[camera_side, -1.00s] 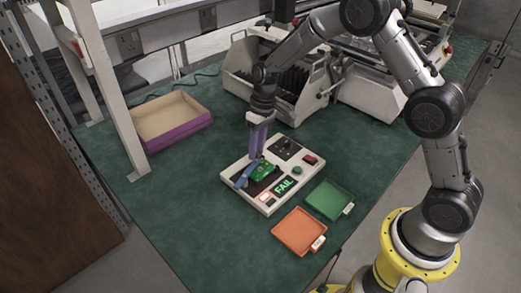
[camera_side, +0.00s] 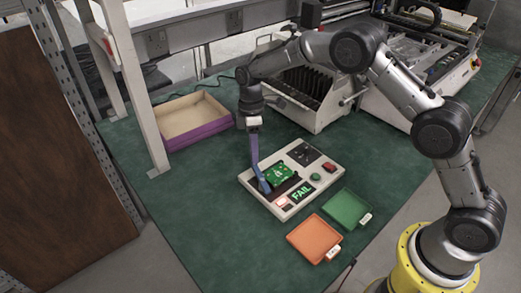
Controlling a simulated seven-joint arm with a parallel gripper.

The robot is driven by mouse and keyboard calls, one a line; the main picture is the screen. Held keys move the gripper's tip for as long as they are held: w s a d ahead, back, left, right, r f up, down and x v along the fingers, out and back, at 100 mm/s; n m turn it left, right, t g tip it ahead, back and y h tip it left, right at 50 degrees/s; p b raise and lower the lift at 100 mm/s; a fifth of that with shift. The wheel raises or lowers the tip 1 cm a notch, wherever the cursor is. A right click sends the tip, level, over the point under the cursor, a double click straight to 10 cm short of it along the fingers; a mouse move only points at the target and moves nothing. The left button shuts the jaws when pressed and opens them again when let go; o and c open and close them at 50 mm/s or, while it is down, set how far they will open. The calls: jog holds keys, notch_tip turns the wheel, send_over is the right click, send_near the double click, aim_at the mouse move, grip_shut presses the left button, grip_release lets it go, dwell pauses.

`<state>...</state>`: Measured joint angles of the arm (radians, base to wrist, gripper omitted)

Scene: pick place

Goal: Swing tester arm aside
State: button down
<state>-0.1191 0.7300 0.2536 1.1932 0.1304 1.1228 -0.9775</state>
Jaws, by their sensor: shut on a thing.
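The tester (camera_side: 322,178) is a light grey box on the green table, with a dark bay and a display reading FAIL in green. A green circuit board (camera_side: 279,174) lies in its bay. The blue tester arm (camera_side: 264,185) is at the bay's left side, partly hidden by my fingers, and the board shows largely uncovered. My gripper (camera_side: 258,174) reaches down from above at the tester's left edge, its narrow bluish fingers shut on the tester arm. Fingers and arm are close in colour, so the exact contact is hard to see.
An orange tray (camera_side: 314,239) and a green tray (camera_side: 347,208) lie in front and right of the tester. A purple-sided box (camera_side: 199,136) stands at back left beside a white post (camera_side: 137,95). A machine with a slotted rack (camera_side: 310,95) stands behind. The left table area is clear.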

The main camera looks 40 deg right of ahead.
jog(key=shift+w+a+r+n+h, duration=0.1)
jog(key=shift+w+a+n+h, duration=0.1)
jog(key=shift+a+n, duration=0.6)
jog(key=shift+w+a+n+h, duration=0.2)
jog(key=shift+a+n, duration=0.2)
jog(key=shift+n, duration=0.8)
jog(key=shift+a, duration=0.1)
jog(key=c, duration=0.7)
grip_release()
jog(key=shift+s, duration=0.1)
jog(key=shift+o, duration=0.2)
notch_tip(320, 180, up, 13)
jog(key=w, duration=0.2)
jog(key=shift+w+d+r, duration=0.2)
jog(key=shift+w+d, duration=0.05)
jog(key=shift+d, duration=0.05)
